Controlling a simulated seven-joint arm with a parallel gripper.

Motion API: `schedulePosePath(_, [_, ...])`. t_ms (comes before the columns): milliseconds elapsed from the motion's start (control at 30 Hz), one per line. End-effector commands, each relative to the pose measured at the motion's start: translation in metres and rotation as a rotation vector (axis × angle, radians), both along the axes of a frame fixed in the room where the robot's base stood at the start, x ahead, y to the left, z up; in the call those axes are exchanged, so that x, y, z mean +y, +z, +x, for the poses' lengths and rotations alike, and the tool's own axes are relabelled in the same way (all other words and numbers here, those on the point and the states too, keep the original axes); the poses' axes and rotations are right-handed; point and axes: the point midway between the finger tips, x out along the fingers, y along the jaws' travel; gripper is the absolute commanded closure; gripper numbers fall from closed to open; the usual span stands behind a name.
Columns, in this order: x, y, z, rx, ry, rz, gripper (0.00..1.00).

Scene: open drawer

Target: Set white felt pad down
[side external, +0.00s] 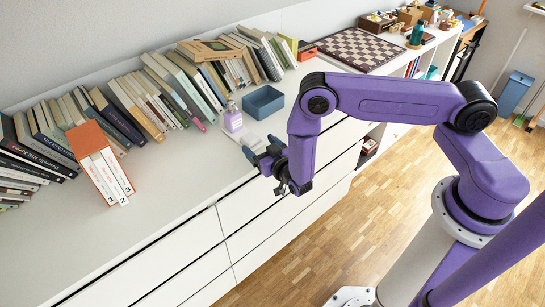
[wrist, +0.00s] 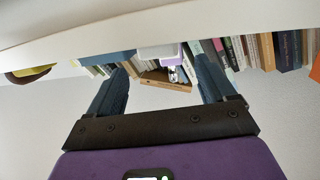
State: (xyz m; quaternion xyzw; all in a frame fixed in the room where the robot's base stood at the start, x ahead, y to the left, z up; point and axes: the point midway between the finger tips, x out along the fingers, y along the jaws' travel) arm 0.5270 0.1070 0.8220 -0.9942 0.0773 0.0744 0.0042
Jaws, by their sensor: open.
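My gripper (side external: 262,150) is open at the front edge of the white dresser top (side external: 170,190). Its two blue fingers also show in the wrist view (wrist: 163,72), spread apart with nothing visibly clamped between them. A small pale block (side external: 249,141) lies on the top just beyond the fingertips, partly hidden by them. A pale block also shows in the wrist view (wrist: 158,51), beyond the gap between the fingers. I cannot tell for certain whether this is the white felt pad. No other white pad is clear.
A lilac bottle (side external: 232,119) and a blue open box (side external: 263,102) stand close behind the gripper. A row of books (side external: 160,95) lines the wall. An orange binder box (side external: 98,160) stands left. A chessboard (side external: 360,49) lies farther right. The front left top is clear.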

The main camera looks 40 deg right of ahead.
Motion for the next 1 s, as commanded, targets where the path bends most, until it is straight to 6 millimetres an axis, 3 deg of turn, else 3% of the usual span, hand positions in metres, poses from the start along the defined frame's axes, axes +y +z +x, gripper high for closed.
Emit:
schedulePosePath(200, [0.008, 0.007, -0.043, 0.001, 0.007, -0.003, 0.17])
schedulePosePath(400, [0.012, 0.01, -0.068, 0.001, 0.003, 0.0, 0.17])
schedulePosePath(767, [0.015, 0.013, -0.076, 0.01, 0.006, 0.011, 0.17])
schedulePosePath(867, [0.028, 0.017, -0.074, 0.068, 0.03, 0.048, 0.17])
schedulePosePath(1000, [0.063, 0.029, -0.076, 0.232, 0.113, 0.133, 0.17])
